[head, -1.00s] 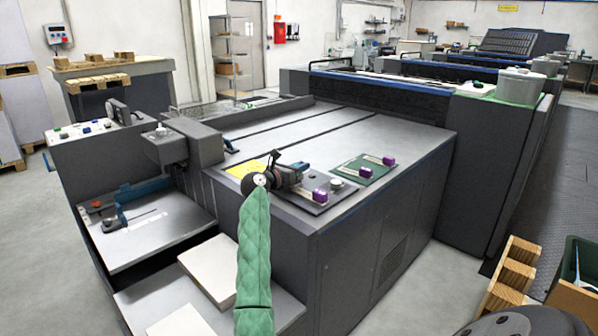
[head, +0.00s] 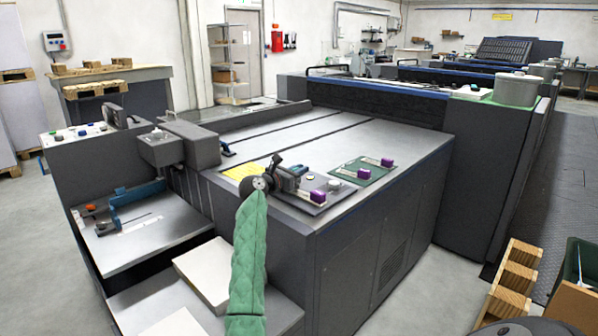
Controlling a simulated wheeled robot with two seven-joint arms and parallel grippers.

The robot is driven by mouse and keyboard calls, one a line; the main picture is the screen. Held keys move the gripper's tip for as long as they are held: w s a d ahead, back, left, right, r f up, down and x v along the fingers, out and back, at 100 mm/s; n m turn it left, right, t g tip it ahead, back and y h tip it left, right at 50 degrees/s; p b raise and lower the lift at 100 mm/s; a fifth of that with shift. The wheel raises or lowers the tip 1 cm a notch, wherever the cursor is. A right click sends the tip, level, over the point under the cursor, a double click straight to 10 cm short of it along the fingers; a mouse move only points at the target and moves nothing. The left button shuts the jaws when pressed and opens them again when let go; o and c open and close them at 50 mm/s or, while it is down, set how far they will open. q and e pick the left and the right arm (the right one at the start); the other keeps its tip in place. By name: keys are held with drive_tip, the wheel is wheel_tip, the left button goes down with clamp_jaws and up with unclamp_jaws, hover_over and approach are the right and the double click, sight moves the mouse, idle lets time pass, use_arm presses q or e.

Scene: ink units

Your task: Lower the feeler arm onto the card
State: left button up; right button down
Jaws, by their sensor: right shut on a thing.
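My right arm, in a green quilted sleeve, reaches up from the bottom centre of the head view. Its dark gripper (head: 289,178) is at the near edge of the grey machine top, over the left part of a small dark plate (head: 316,207). It is shut on what looks like the feeler arm, but the wrist and jaws hide the grip. A short pale bar with a purple block (head: 318,197) sits on the same plate, just right of the gripper. A yellow sheet (head: 242,172) lies left of the gripper, partly covered. I cannot make out the card.
A dark green plate (head: 350,168) with two more purple-ended bars lies to the right. A round pale knob (head: 335,184) is close by. A grey box head (head: 160,150) stands at the left above a lower tray (head: 150,235). The machine top (head: 350,135) behind is clear.

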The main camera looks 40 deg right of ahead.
drive_tip(key=c, duration=1.4)
unclamp_jaws()
drive_tip(key=shift+f, duration=0.1)
drive_tip(key=shift+c, duration=0.2)
drive_tip(key=shift+a, duration=0.1)
drive_tip(key=a, duration=0.7)
drive_tip(key=shift+s+a, duration=0.25)
drive_tip(key=shift+a, duration=0.1)
